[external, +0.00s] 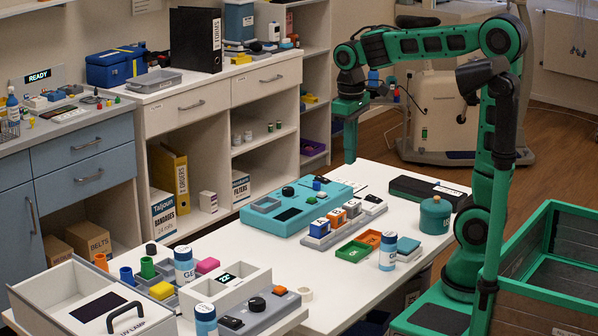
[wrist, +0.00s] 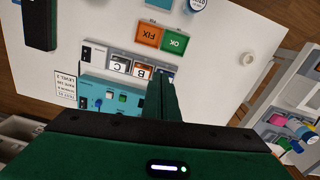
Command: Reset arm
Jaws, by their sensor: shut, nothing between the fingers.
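My green arm reaches over the far side of the white table (external: 395,185) in the external view. My gripper (external: 350,158) points straight down with its tip above the table, behind the teal device (external: 310,205). The fingers are shut together and empty. In the wrist view, my gripper (wrist: 160,85) shows as a narrow closed pair of green fingers. Past them lie the grey rack with lettered blocks (wrist: 120,66) and the teal device (wrist: 105,97). My gripper holds and touches nothing that I can see.
A green tray (external: 353,251) and an orange tray (external: 369,237) lie near the rack. A teal canister (external: 435,215) and a black case (external: 425,191) stand at right. A white bottle (external: 387,250) is near the front edge. A wooden-sided crate (external: 560,265) stands at right. Cabinets line the left.

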